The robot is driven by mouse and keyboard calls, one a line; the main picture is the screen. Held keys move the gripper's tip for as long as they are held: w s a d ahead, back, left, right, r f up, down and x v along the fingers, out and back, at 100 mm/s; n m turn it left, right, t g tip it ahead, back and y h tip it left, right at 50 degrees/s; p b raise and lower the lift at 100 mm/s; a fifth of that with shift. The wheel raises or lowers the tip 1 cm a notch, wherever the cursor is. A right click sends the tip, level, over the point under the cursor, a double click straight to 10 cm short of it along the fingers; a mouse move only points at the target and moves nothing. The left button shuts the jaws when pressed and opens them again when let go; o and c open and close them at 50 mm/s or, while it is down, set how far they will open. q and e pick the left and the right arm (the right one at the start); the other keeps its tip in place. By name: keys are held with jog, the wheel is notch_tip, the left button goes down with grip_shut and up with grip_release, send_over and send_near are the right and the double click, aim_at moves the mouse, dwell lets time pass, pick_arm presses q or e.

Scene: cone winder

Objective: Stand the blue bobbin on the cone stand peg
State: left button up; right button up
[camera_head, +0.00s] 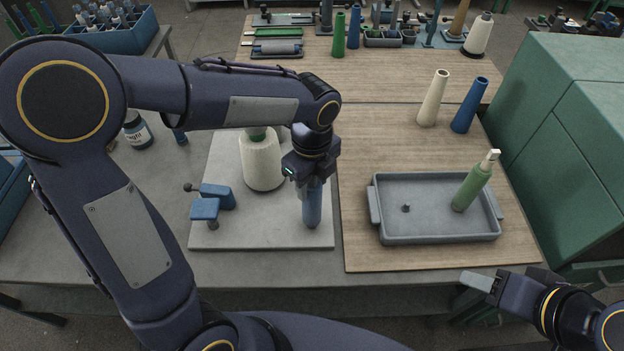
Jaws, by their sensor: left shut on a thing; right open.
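My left gripper (313,182) is shut on a blue bobbin (312,208) and holds it upright over the front right part of a light grey plate (265,238). The bobbin's lower end is at or just above the plate; I cannot tell if it touches. The gripper hides its upper end. No bare peg shows clearly on the plate; one under the bobbin would be hidden. A white yarn cone (262,163) stands on the plate behind and left of the bobbin. My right gripper (480,282) is open and empty at the table's front right.
A blue clamp-like part (212,203) sits on the plate's left. A grey tray (437,238) holds a green bottle-like piece (472,186) and a small dark stub (406,208). A cream cone (433,98) and another blue cone (469,105) stand behind it. Green cabinets (570,130) are at right.

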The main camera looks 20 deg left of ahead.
pick_arm(q)
jog(key=shift+f, duration=0.35)
dwell(0.7)
dwell(0.4)
jog(key=o, duration=1.6)
jog(key=shift+r+p, duration=3.5)
jog(key=shift+r, duration=0.5)
jog(key=shift+r, duration=0.1)
